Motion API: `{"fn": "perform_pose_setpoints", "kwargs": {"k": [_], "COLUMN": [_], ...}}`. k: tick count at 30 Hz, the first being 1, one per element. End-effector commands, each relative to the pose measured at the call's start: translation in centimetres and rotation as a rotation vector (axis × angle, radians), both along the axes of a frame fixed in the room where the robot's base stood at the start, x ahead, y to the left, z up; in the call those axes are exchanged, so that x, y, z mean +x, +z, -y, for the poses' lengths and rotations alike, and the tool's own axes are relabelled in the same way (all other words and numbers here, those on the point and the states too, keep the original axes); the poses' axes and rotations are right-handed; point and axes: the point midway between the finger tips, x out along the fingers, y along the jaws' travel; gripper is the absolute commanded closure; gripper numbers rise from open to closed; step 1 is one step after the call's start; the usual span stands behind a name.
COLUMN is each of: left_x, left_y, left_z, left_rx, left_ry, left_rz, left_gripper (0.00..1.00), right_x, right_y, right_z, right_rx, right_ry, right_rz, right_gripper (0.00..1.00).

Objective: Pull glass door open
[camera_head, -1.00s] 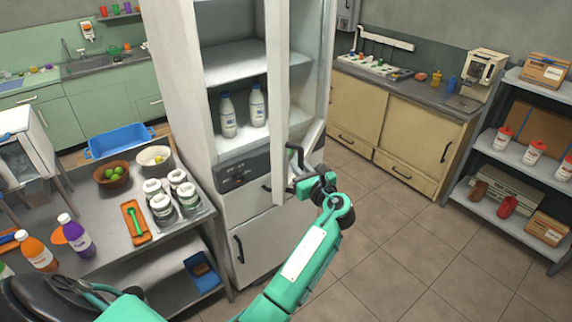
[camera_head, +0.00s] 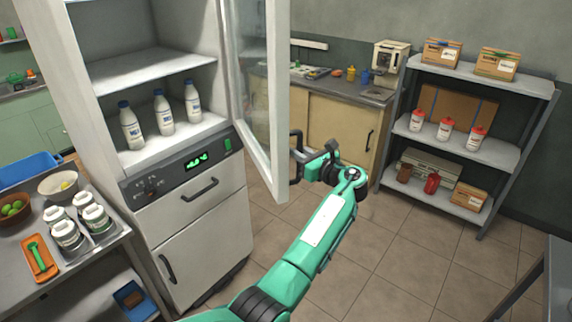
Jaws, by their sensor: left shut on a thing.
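The glass door (camera_head: 254,75) of the white fridge (camera_head: 190,215) stands swung open to the right, its white frame edge toward me. Its dark handle (camera_head: 296,144) is on the outer side, near the bottom of the door. My left gripper (camera_head: 304,160) is shut on this handle, with the green arm reaching up from the bottom of the picture. Its fingertips are partly hidden by the wrist. Inside the open fridge, several milk bottles (camera_head: 163,115) with blue caps stand upright on a shelf. My right gripper is not in view.
A metal table (camera_head: 95,262) with jars and bowls stands close at the left. Wooden cabinets (camera_head: 335,130) are behind the door. A shelf rack (camera_head: 475,150) with boxes and bottles stands at the right. Tiled floor (camera_head: 400,265) is free between them.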

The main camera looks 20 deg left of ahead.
Motion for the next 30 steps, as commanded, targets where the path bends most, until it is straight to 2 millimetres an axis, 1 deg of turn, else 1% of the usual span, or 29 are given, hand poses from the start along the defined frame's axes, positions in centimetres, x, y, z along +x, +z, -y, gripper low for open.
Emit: {"fn": "perform_pose_setpoints", "kwargs": {"k": [1,3,9,15,22,30], "left_x": [0.6,1.3,3.1,4.6,5.6,6.0], "left_y": [-0.4,-0.4,-0.3,-0.2,-0.1,0.0], "left_z": [0.6,1.2,2.8,4.0,4.9,5.2], "left_rx": [0.000,0.001,0.001,0.002,0.000,0.000], "left_ry": [-0.002,-0.002,-0.002,-0.001,-0.001,-0.001], "left_rz": [0.000,0.000,0.000,-0.001,-0.002,-0.001], "left_gripper": [1.00,1.00,1.00,1.00,1.00,1.00], "right_x": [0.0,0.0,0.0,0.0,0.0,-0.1], "right_y": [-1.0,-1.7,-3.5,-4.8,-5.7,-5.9], "right_z": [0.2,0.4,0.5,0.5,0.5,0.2], "right_rx": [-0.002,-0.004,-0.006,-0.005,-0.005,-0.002], "right_ry": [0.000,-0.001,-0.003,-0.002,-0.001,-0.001], "right_rz": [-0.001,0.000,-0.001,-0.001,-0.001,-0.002], "right_gripper": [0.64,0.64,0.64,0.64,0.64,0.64]}}
